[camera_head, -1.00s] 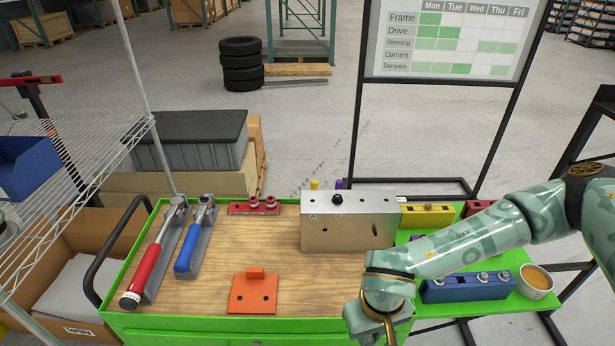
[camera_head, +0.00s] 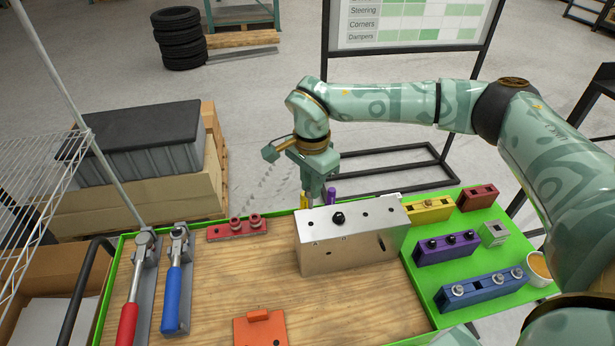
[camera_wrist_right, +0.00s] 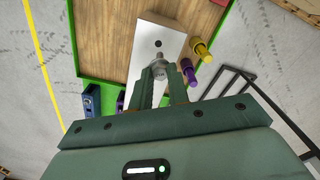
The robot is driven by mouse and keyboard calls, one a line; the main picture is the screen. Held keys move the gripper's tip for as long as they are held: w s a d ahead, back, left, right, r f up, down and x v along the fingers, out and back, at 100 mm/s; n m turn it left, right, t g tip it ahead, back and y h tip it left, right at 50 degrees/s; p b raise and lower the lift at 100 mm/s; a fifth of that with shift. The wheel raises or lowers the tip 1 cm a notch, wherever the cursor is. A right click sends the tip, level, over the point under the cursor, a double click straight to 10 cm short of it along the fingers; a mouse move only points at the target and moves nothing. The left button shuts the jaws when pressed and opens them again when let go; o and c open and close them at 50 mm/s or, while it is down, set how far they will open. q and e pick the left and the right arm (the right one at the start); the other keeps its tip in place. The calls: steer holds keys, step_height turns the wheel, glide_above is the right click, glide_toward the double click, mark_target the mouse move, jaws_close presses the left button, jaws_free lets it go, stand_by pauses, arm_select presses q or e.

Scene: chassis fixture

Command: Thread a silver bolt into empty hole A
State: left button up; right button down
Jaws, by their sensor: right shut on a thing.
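The metal block (camera_head: 350,255) stands on the wooden bench top, with letter A near its left end. A black bolt (camera_head: 338,218) sits in its top, right of the A end. My right gripper (camera_head: 309,203) points down at the back left edge of the block, near the A end. In the right wrist view, my right gripper (camera_wrist_right: 163,80) is shut on a silver bolt (camera_wrist_right: 158,64), over or close to the block (camera_wrist_right: 157,25). The bolt's lower end and hole A are not clear there. A dark round spot shows on the block beyond the bolt. My left gripper is out of view.
A yellow peg (camera_wrist_right: 202,48) and a purple peg (camera_wrist_right: 188,70) stand close behind the block. Blue (camera_head: 485,290), purple (camera_head: 445,248), yellow (camera_head: 430,210) and red (camera_head: 478,197) holders stand right. Two wrenches lie left. An orange plate (camera_head: 260,330) lies in front.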

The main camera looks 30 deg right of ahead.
steer(key=shift+s+f+b, duration=0.2)
steer(key=shift+f+b, duration=0.25)
steer(key=shift+f, duration=0.2)
step_height(320, 180, down, 3)
steer(key=b, duration=0.3)
steer(key=shift+f, duration=0.15)
steer(key=shift+f, duration=0.7)
steer(key=shift+f, duration=0.1)
steer(key=shift+f+b, duration=0.3)
steer(key=shift+f, duration=0.3)
